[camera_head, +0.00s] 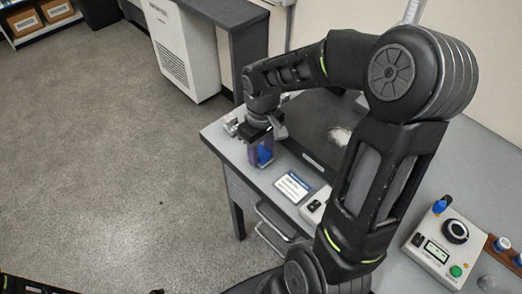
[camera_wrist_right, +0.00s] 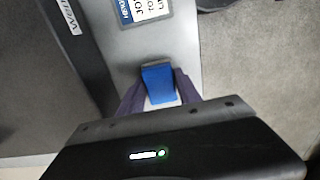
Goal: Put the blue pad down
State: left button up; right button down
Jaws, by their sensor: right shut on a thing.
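My right gripper (camera_head: 262,150) is shut on the blue pad (camera_head: 265,151), near the left corner of the grey table. In the right wrist view the blue pad (camera_wrist_right: 158,82) sits between the two dark fingers of my right gripper (camera_wrist_right: 160,90). The pad is over or on the grey tabletop close to its edge; I cannot tell whether it touches the surface. The fingers hide part of the pad. My left gripper is not in view.
A printed card (camera_head: 292,187) lies on the grey table (camera_head: 215,136) beside the gripper. A large dark plate (camera_head: 322,125) lies behind. A control box (camera_head: 443,248) with knobs stands at the right. A white cabinet (camera_head: 183,50) stands beyond the table. Open floor lies left.

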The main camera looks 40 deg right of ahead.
aim_at(261, 152)
jog(key=shift+s+f+b, duration=0.15)
jog(key=shift+f+b, duration=0.25)
jog(key=c, duration=1.3)
grip_release()
jog(key=shift+a, duration=0.1)
jog(key=o, duration=0.5)
jog(key=shift+s+f, duration=0.15)
jog(key=shift+f, duration=0.05)
jog(key=shift+c, duration=0.2)
jog(key=shift+r+p, duration=0.5)
jog(key=shift+r, duration=0.1)
notch_tip(261, 152, up, 12)
jog(key=shift+w, duration=0.2)
